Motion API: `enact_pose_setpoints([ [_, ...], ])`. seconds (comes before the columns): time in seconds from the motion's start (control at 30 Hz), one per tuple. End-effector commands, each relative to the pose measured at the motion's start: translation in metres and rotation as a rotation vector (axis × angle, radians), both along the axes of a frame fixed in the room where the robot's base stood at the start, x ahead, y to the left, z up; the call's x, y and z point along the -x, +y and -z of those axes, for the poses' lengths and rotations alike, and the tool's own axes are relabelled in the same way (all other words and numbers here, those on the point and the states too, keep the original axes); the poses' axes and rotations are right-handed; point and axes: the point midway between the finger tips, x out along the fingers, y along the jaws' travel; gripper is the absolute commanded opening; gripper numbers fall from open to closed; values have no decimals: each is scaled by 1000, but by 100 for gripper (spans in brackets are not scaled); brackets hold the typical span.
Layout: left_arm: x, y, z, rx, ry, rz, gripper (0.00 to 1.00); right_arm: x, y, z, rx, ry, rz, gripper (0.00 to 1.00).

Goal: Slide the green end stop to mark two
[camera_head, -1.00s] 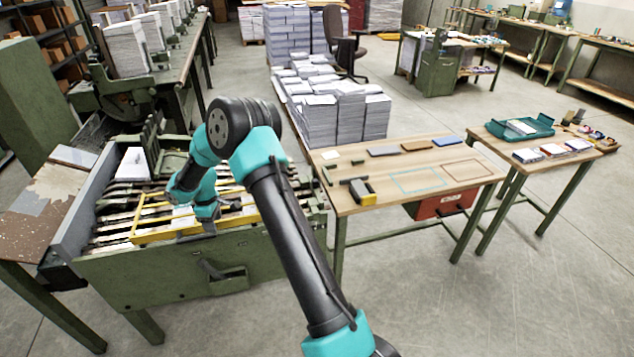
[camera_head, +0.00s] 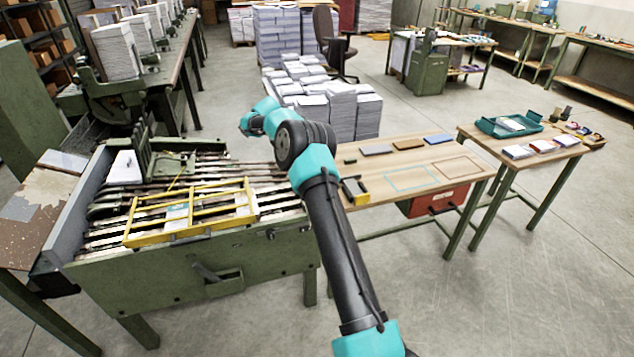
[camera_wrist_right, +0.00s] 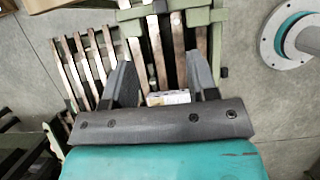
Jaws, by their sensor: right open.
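A green upright bracket (camera_head: 160,158) stands across the dark rails of the green machine (camera_head: 190,265) in the head view. I cannot tell for sure that it is the end stop, and I read no mark. In the right wrist view a green crosspiece (camera_wrist_right: 170,16) lies over brownish rails at the top. My right gripper (camera_wrist_right: 160,82) is open in that view, with rails beyond its fingers and a small pale block (camera_wrist_right: 168,98) between them. In the head view my right arm reaches up beside the machine and its fingers are not visible. My left gripper is not in view.
A yellow frame (camera_head: 190,212) lies on the rails at the machine's front. A wooden table (camera_head: 425,170) to the right holds a black and yellow tool (camera_head: 355,190) and flat blocks. Paper stacks (camera_head: 340,115) stand behind.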

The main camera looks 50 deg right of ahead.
Motion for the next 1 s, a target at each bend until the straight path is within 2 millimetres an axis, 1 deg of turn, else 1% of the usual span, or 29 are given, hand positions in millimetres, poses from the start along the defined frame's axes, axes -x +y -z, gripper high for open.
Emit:
enact_pose_setpoints([
  [0.27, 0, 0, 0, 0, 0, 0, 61, 0, 0, 2, 0, -1, 2, 53],
  [0.43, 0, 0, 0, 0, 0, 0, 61, 3, -4, 13, -1, 1, 3, 53],
  [0.67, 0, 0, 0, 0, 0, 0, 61, 10, -15, 44, -1, 0, 4, 53],
  [1.0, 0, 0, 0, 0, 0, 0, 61, 22, -34, 98, -1, 0, 3, 53],
])
